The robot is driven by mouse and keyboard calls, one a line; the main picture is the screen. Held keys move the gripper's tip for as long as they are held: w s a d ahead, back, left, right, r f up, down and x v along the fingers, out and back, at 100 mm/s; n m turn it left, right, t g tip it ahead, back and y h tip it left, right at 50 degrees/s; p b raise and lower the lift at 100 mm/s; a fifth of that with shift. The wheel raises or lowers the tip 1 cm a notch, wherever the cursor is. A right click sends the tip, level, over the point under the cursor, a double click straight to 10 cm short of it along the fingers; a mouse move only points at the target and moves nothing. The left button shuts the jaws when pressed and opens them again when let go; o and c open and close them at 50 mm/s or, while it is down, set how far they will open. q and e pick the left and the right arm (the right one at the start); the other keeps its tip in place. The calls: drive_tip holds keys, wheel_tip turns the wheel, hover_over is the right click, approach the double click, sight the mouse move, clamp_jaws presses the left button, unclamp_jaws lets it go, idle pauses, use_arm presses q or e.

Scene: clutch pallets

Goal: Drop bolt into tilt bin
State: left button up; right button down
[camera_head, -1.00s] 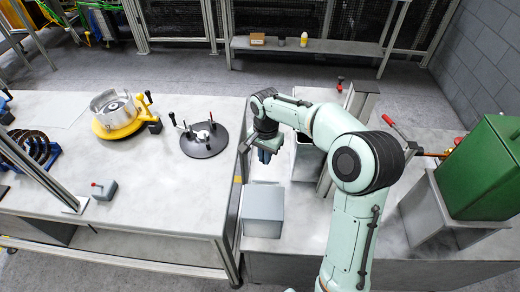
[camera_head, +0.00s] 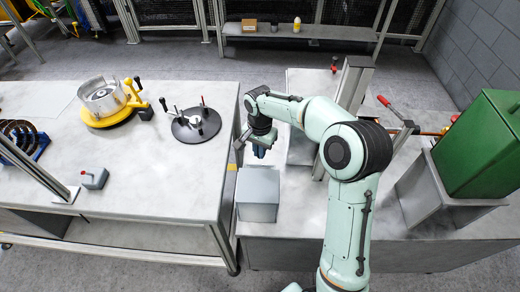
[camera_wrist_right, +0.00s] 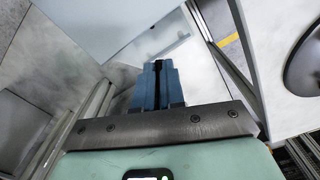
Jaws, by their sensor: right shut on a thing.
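My right gripper (camera_head: 260,152) hangs at the end of the arm, over the gap-side edge of the right bench, just behind a grey box-shaped bin (camera_head: 258,195). In the wrist view its blue fingers (camera_wrist_right: 157,72) are close together with a small dark thing between them. I take this to be the bolt, but it is mostly hidden by the fingers. The pale bin (camera_wrist_right: 120,28) fills the top of the wrist view, beyond the fingertips. I cannot tell for certain that this is the tilt bin. My left gripper is not in view.
Another grey container (camera_head: 301,148) stands behind my right forearm, near an upright post (camera_head: 355,85). A green bin (camera_head: 485,145) on a grey stand is at right. The left table holds a black disc (camera_head: 196,124) and a yellow fixture (camera_head: 105,105).

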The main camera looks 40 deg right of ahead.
drive_tip(key=c, duration=1.1)
unclamp_jaws()
drive_tip(key=shift+c, duration=0.2)
drive_tip(key=shift+r, duration=0.1)
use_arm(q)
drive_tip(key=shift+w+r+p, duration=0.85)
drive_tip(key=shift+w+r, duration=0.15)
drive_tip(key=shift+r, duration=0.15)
use_arm(e)
wheel_tip(320, 180, up, 13)
